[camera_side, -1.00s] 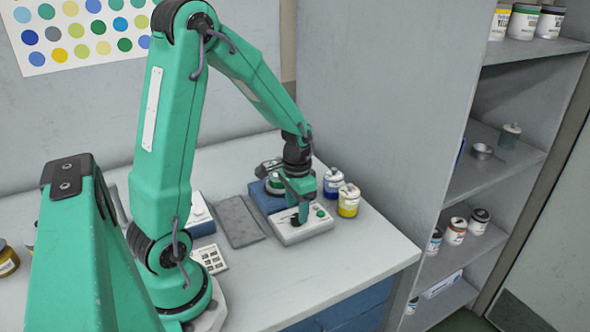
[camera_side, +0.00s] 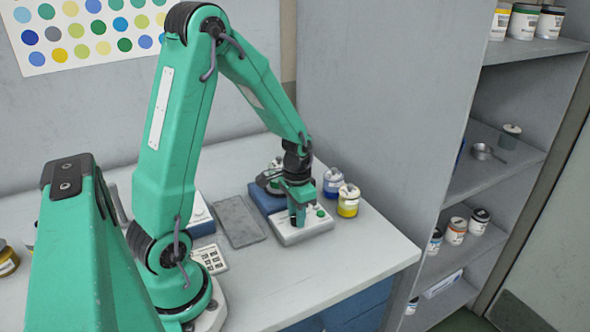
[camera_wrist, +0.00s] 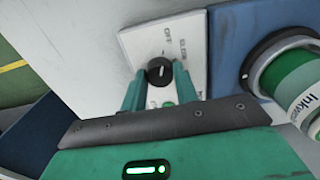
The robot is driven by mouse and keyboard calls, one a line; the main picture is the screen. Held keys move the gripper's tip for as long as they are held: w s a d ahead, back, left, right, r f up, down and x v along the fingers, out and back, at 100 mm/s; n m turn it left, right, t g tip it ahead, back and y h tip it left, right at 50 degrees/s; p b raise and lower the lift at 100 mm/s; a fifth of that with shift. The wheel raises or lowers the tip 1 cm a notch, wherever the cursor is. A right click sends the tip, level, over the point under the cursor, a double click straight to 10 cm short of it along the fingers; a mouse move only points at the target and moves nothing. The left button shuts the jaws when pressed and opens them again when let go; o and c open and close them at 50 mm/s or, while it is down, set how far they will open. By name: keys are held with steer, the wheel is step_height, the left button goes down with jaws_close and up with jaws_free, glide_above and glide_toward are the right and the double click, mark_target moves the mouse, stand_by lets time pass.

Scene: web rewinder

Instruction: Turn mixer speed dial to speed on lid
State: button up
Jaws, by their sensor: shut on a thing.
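The speed dial (camera_wrist: 160,71) is a small black knob with a pale pointer line, on the white control panel (camera_wrist: 140,42) of the mixer. Its printed words are partly readable, "OFF" among them. My gripper (camera_wrist: 161,76) is shut on the dial, with one green finger on each side of it. In the side view my gripper (camera_side: 297,218) is down over the panel (camera_side: 318,228) and hides the dial. The blue mixer (camera_side: 262,200) holds a green-and-white can (camera_wrist: 293,80). The speed mark on its lid is not readable in these frames.
A blue-labelled jar (camera_side: 333,183) and a yellow jar (camera_side: 348,201) stand close to the right of the mixer. The front right of the bench is clear.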

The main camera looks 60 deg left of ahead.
steer(key=shift+m, duration=0.5)
steer(key=m, duration=0.3)
steer(key=shift+m, duration=2.4)
steer(key=shift+r, duration=0.1)
steer(key=o, duration=1)
steer(key=shift+c, duration=0.2)
steer(key=shift+r, duration=3.9)
steer(key=shift+d, duration=0.1)
